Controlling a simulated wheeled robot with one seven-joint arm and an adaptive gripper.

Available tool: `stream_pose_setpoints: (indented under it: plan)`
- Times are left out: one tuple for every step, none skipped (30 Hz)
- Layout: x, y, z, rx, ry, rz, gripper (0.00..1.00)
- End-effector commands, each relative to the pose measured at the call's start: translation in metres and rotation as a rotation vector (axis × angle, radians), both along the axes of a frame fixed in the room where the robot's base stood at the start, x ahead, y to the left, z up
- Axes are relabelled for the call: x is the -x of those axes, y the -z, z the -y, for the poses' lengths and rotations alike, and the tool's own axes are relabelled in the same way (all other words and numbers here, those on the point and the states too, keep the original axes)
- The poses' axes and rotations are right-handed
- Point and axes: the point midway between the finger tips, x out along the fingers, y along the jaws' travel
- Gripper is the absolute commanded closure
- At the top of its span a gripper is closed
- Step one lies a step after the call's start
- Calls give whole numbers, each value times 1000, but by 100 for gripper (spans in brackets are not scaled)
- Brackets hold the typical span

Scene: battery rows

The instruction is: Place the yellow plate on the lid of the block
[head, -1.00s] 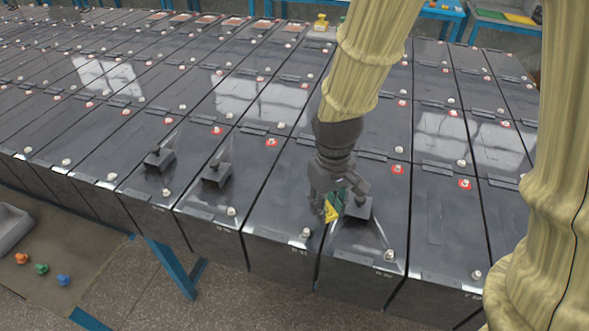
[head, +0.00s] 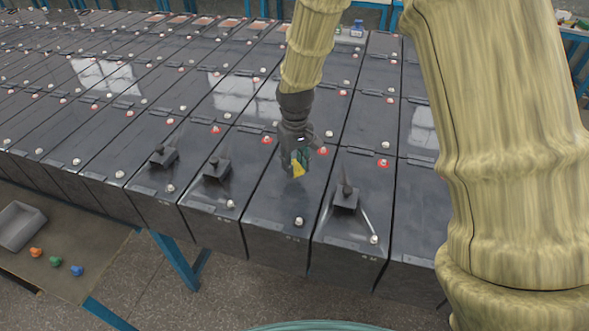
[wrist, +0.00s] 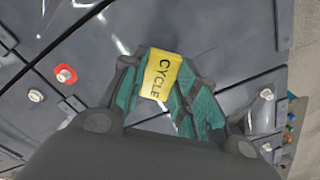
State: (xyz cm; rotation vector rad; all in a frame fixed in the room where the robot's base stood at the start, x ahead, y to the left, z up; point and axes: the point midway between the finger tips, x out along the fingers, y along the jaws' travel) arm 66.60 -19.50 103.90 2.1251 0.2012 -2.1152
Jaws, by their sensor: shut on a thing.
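The yellow plate (head: 297,169) is held between the fingers of my gripper (head: 296,162). In the wrist view the plate (wrist: 160,75) shows the dark word "CYCLE", and the teal finger pads of my gripper (wrist: 162,90) are on either side of it. The plate is over the dark top of a block (head: 277,206) in the front row. I cannot tell how high it is above this lid, or whether it touches it. The block's front terminal (head: 299,221) is nearer the front edge than the plate.
Black fittings with upright knobs stand on neighbouring blocks: one to the right (head: 345,198), two to the left (head: 217,168) (head: 164,155). A grey bin (head: 20,226) and orange, green and blue pieces (head: 55,262) are at lower left. My arm covers much of the right side.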

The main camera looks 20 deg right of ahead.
Motion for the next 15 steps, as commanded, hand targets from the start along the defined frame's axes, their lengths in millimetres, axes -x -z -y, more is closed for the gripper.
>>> stream_pose_setpoints:
  plan:
    - [-1, 2, 0, 0, 0, -2, 87]
    - [-1, 3, -1, 0, -1, -2, 87]
    - [-1, 5, -1, 0, -1, -2, 87]
    - [-1, 6, -1, 0, -1, -2, 87]
    - [0, 8, -1, 0, -1, -2, 87]
    - [0, 11, 0, 0, -1, -4, 87]
    - [0, 14, 0, 0, -1, -4, 87]
    - [0, 16, 0, 0, 0, -3, 87]
    - [0, 20, 0, 0, 0, -3, 87]
    - [0, 23, 0, 0, 0, -3, 87]
    - [0, 26, 0, 0, 0, -3, 87]
    - [0, 29, 0, 0, 0, -2, 87]
    - [0, 31, 0, 0, 0, -1, 87]
    - [0, 33, 0, 0, 0, -1, 87]
    - [0, 35, 0, 0, 0, -1, 87]
